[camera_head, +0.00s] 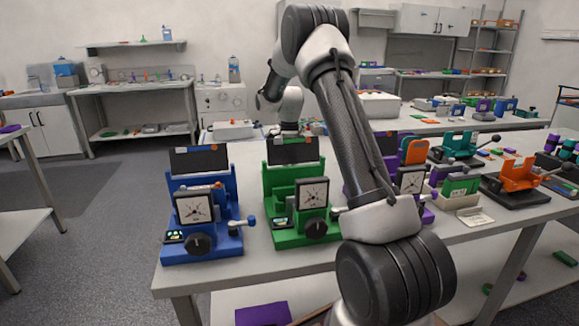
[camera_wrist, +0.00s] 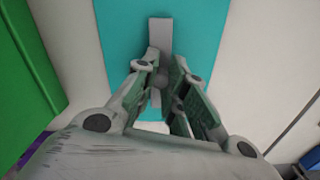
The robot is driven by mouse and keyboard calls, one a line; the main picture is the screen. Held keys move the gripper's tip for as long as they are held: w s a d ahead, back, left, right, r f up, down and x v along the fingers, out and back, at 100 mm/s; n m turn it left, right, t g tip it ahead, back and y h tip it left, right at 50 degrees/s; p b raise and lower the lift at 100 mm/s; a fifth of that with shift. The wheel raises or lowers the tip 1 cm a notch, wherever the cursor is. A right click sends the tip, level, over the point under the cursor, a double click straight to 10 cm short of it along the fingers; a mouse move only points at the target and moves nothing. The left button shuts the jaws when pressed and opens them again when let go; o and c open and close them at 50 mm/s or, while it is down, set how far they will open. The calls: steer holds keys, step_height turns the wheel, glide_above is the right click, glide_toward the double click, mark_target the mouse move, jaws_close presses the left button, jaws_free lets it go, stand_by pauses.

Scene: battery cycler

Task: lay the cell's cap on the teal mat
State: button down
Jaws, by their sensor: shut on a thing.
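In the wrist view, the teal mat (camera_wrist: 115,40) lies below my gripper (camera_wrist: 160,88). My gripper is shut on a narrow light-grey piece, seemingly the cell's cap (camera_wrist: 160,36), which reaches up past the fingertips over the mat. The fingers hide part of it, and I cannot tell whether it touches the mat. In the head view, my arm reaches over to the back of the table, and the fingertips and mat are not clear there.
A green cycler stand (camera_head: 297,200) and a blue cycler stand (camera_head: 200,215) stand at the table's front. A green body (camera_wrist: 25,80) rises close at left in the wrist view. More coloured fixtures, including an orange one (camera_head: 519,175), crowd the right side.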

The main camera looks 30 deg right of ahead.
steer(key=c, duration=1.5)
jaws_free()
steer(key=shift+f, duration=0.15)
steer(key=shift+o, duration=0.2)
